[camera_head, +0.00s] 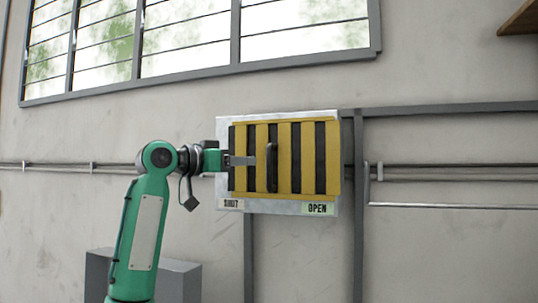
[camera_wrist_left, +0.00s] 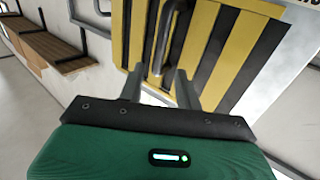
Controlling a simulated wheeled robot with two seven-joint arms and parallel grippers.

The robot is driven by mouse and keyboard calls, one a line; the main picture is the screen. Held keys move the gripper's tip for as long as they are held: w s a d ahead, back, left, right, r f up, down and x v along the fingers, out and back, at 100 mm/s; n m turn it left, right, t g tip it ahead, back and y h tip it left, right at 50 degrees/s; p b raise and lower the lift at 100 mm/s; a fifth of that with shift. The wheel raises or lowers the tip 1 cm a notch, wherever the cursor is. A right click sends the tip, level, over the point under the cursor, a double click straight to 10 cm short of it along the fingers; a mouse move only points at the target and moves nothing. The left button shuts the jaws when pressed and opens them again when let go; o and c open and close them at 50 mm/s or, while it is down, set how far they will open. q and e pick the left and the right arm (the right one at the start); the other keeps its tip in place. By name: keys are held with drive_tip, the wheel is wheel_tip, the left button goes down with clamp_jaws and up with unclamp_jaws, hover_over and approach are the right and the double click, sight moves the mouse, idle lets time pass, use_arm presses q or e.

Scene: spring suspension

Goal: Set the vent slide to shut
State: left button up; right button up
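The vent slide (camera_head: 287,160) is a yellow-barred panel on a pale metal plate (camera_head: 290,206) on the wall. Dark slots show between its bars. A dark upright handle (camera_head: 271,167) stands out near its middle and also shows in the left wrist view (camera_wrist_left: 164,38). The plate carries a SHUT label (camera_head: 231,203) at lower left and an OPEN label (camera_head: 318,209) at lower right. My left gripper (camera_head: 252,160) is just left of the handle in the head view. In the left wrist view its fingers (camera_wrist_left: 160,69) are apart and empty, with the handle beyond their tips. My right gripper is not in view.
Thin pipes (camera_head: 450,165) and grey rails (camera_head: 359,230) run along the wall around the vent. A barred window (camera_head: 185,45) is above. A grey box (camera_head: 180,280) stands behind my left arm. Wooden shelves or benches (camera_wrist_left: 45,45) show at the left wrist view's left.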

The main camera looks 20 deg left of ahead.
sight(267, 161)
use_arm(q)
drive_tip(key=shift+p+x, duration=2.15)
drive_tip(key=shift+x, duration=2.2)
clamp_jaws()
